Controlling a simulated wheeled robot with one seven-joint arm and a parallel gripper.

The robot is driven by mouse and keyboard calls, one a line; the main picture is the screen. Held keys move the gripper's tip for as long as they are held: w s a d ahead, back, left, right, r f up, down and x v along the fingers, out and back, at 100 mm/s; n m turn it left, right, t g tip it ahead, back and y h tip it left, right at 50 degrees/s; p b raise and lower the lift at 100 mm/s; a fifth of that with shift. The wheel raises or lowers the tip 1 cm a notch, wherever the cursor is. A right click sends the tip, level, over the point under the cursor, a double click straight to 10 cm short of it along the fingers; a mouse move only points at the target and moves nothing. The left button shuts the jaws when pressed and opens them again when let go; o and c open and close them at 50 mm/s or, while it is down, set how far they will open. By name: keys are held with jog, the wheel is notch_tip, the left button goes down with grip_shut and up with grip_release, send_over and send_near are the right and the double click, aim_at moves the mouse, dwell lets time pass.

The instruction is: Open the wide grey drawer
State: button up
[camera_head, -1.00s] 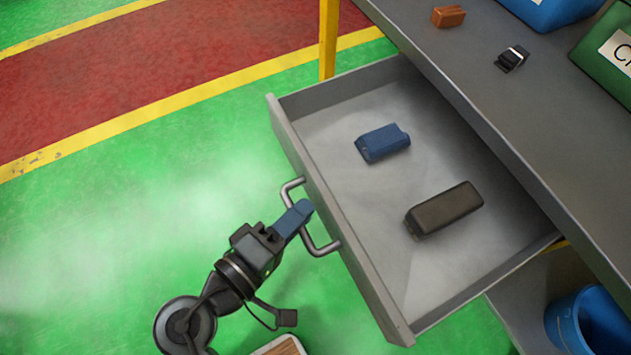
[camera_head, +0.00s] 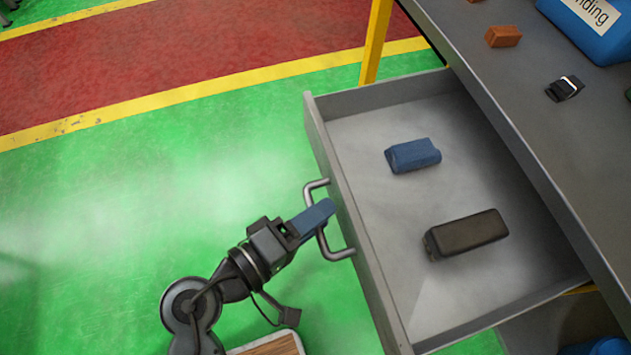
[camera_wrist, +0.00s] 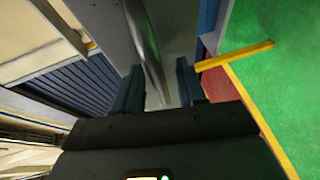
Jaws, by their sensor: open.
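The wide grey drawer (camera_head: 372,258) stands pulled out from under the grey workbench, its inside in full view. A blue block (camera_head: 413,155) and a black block (camera_head: 466,235) lie apart on its floor. The drawer's bar handle (camera_head: 337,254) is on its front face. My gripper (camera_head: 326,212) is at the handle, with its blue fingers reaching across the bar's middle. In the wrist view the fingers (camera_wrist: 160,85) are apart, and the handle bar (camera_wrist: 148,50) runs between them. I cannot tell whether a finger touches the bar.
The workbench top (camera_head: 505,110) overhangs the drawer and carries an orange-brown block (camera_head: 503,36), a small black item (camera_head: 565,88) and a blue bin (camera_head: 597,28). A yellow post (camera_head: 376,42) stands behind the drawer. Green floor to the left is clear.

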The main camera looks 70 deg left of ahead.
jog(key=v, duration=0.7)
jog(key=shift+s, duration=0.35)
jog(key=shift+s+d, duration=0.1)
